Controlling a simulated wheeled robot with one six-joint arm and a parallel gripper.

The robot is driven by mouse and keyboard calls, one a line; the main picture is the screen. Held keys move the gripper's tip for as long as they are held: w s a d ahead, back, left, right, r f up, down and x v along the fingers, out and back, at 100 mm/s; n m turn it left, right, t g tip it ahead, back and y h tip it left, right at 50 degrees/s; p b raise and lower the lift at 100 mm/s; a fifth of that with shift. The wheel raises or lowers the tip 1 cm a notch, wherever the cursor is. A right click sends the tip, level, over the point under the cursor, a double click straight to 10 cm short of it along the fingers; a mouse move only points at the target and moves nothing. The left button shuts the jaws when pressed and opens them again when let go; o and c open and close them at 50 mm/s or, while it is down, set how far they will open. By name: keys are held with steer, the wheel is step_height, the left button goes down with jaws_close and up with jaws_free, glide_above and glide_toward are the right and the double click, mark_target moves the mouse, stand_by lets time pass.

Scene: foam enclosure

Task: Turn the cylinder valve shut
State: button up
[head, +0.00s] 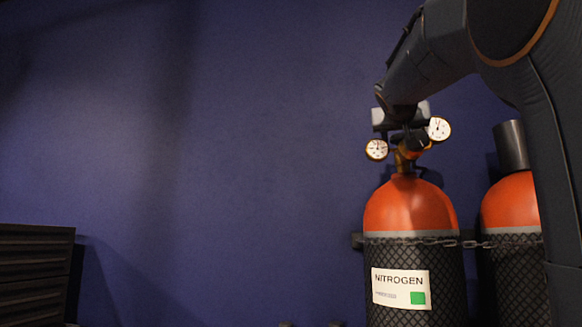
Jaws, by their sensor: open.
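The nitrogen cylinder (412,207) stands upright at the right of the head view, with an orange-red shoulder, a dark mesh sleeve and a white NITROGEN label. Its brass valve (404,160) is on top, between two round white gauges, one at left (376,149) and a higher one at right (439,129). My gripper (407,138) reaches down from above over the top of the valve. It is open. The valve's handle is hidden behind the gripper or too dark to make out. I cannot tell whether the fingers touch it.
A second orange-red cylinder (510,202) with a grey cap stands at right, partly behind my arm. A chain (470,244) runs across both cylinders. A dark slatted unit (35,270) stands at lower left. The blue wall (220,150) between is bare.

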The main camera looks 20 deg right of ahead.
steer(key=shift+w+d, duration=0.35)
steer(key=shift+w, duration=0.05)
steer(key=c, duration=0.8)
